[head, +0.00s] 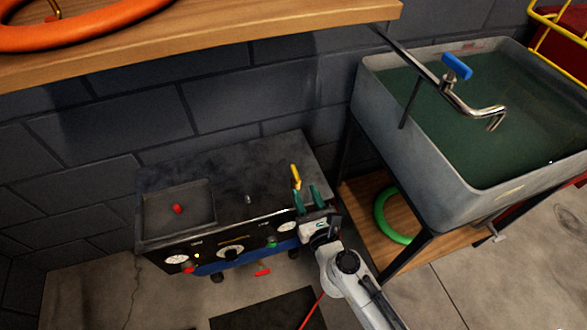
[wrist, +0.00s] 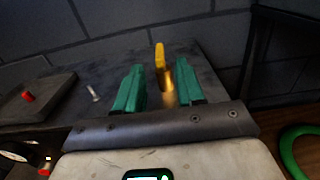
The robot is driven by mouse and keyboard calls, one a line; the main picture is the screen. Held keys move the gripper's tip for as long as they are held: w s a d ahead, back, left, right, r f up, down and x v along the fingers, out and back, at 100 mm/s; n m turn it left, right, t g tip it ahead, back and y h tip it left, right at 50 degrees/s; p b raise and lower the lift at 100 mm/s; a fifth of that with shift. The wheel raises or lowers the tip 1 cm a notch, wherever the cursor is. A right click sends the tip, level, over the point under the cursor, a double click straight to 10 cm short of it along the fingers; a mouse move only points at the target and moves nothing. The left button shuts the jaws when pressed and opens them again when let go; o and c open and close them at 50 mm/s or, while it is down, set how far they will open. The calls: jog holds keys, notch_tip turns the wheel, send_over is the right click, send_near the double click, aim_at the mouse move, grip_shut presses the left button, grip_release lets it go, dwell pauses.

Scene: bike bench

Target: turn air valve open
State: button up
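The air valve has a yellow lever (head: 295,176) on the right part of the dark machine's top. In the wrist view the yellow lever (wrist: 160,56) stands roughly upright above a brass body (wrist: 169,92). My gripper (head: 307,194) has green fingers and is just in front of the valve at the machine's right end. In the wrist view my gripper (wrist: 159,76) is open, with the valve showing in the gap between its fingers. I cannot tell whether either finger touches it. The lower part of the valve is hidden behind the gripper.
The dark machine (head: 235,160) has a recessed tray with a red knob (head: 177,208) and gauges in front. A grey sink (head: 380,100) with a blue-handled tap (head: 457,67) stands right. A green ring (head: 383,222) lies beneath it. A wooden shelf (head: 300,28) overhangs behind.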

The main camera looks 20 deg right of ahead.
aim_at(293, 167)
jog(key=w, duration=0.9)
jog(key=shift+w+d, duration=0.3)
jog(key=shift+w, duration=0.1)
jog(key=shift+r, duration=0.1)
grip_shut()
